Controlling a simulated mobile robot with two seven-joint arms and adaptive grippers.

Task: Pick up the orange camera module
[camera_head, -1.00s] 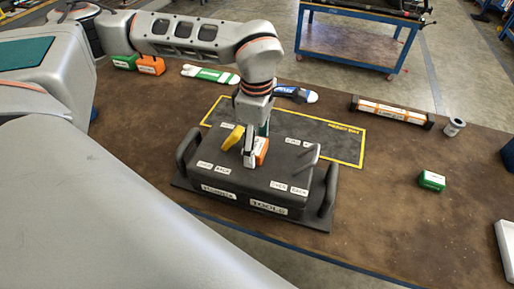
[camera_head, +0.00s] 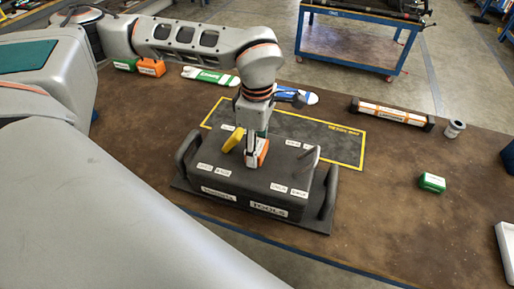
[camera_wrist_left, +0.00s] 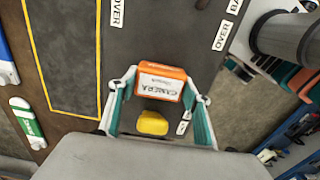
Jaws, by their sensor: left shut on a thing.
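The orange camera module (camera_head: 263,151) has a white label reading CAMERA, which shows in the left wrist view (camera_wrist_left: 161,84). It is at the top of the black tool case (camera_head: 235,178). My left gripper (camera_head: 252,160) points down over the case and is shut on the module. In the left wrist view, its two fingers (camera_wrist_left: 160,92) press on the module's left and right sides. I cannot tell whether the module is still seated in the case or slightly raised. My right gripper is not in view.
A yellow part (camera_head: 233,138) stands in the case close to the left gripper. A metal handle (camera_head: 303,160) rises at the case's right. A yellow-outlined mat (camera_head: 335,145) lies behind.

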